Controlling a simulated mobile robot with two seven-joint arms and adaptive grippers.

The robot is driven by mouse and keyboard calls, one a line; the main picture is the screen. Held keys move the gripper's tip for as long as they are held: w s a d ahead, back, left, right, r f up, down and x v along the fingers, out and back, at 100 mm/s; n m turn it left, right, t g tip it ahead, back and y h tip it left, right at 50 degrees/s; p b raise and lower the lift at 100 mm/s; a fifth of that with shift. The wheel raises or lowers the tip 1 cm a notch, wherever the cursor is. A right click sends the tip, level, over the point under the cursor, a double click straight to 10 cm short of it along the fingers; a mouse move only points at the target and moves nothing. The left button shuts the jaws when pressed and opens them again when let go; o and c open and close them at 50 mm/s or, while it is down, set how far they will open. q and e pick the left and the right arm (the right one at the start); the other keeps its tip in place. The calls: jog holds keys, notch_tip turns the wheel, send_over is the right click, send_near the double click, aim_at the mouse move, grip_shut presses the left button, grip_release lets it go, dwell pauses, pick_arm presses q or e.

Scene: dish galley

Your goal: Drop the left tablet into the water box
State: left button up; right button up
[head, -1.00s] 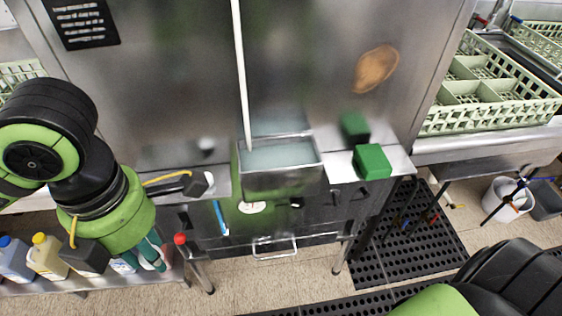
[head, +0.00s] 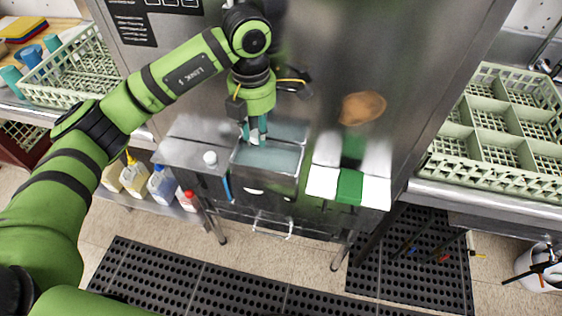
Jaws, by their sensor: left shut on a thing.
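The water box (head: 286,159) is an open metal box with pale bluish water, fixed at the front of the steel machine. My left gripper (head: 254,136) reaches over it, fingers pointing down above the back left part of the water. It is shut on a small tablet, mostly hidden between the teal fingertips. I cannot tell whether the fingertips touch the water. My right gripper is not in view.
Green dish racks stand at the left (head: 60,80) and right (head: 490,170). Several bottles (head: 133,176) stand on a low shelf. Black mats (head: 190,285) cover the floor.

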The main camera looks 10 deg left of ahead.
pick_arm(q)
notch_tip(320, 180, down, 4)
jog(key=shift+f+b, duration=0.15)
jog(key=shift+b, duration=0.8)
jog(key=shift+f, duration=0.45)
jog(key=o, duration=0.9)
jog(key=shift+r, duration=0.3)
notch_tip(320, 180, up, 11)
jog(key=shift+r, duration=0.2)
